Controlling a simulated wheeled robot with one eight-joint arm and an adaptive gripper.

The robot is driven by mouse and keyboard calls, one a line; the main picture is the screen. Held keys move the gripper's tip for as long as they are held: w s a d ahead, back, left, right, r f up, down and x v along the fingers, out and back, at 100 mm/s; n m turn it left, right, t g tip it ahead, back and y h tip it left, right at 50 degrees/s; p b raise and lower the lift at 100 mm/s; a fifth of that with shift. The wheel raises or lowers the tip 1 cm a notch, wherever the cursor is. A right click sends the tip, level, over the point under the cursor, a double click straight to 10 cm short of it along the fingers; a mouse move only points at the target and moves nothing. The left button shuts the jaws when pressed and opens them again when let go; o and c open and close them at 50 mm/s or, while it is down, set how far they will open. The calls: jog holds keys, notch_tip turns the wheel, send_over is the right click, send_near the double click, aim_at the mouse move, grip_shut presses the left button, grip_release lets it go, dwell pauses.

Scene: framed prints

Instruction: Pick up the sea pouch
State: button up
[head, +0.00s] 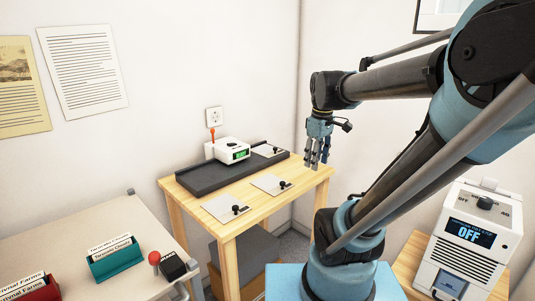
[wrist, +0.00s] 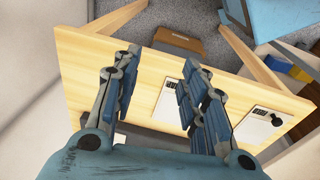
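I cannot make out a sea pouch in either view. My gripper (head: 318,152) hangs over the right end of the wooden table (head: 243,204), fingers pointing down. In the wrist view my gripper (wrist: 160,58) is open, its two blue-grey fingers wide apart with nothing between them. The wooden table's surface (wrist: 95,62) shows below and between the fingers. The right finger hides part of a white plate.
White plates with black knobs (head: 272,184) lie on the table, near a dark tray (head: 196,178) and a white device with a green display (head: 231,151). A white machine reading OFF (head: 474,236) stands right. Red (head: 28,289) and teal (head: 116,261) file boxes stand left.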

jog(key=w+a+r+n, duration=0.3)
jog(key=w+r+n, duration=0.1)
jog(key=w, duration=0.2)
jog(key=w+a+r+n, duration=0.3)
jog(key=w+r+n, duration=0.15)
jog(key=w, duration=0.25)
notch_tip(320, 180, up, 3)
jog(key=n+g, duration=0.1)
jog(key=n, duration=0.8)
send_over(267, 151)
jog(key=s+d, duration=0.3)
jog(key=f, duration=1.7)
jog(key=shift+w+d+f, duration=0.1)
jog(key=shift+w+d, duration=0.1)
jog(key=shift+d, duration=0.15)
jog(key=shift+c, duration=0.6)
grip_shut()
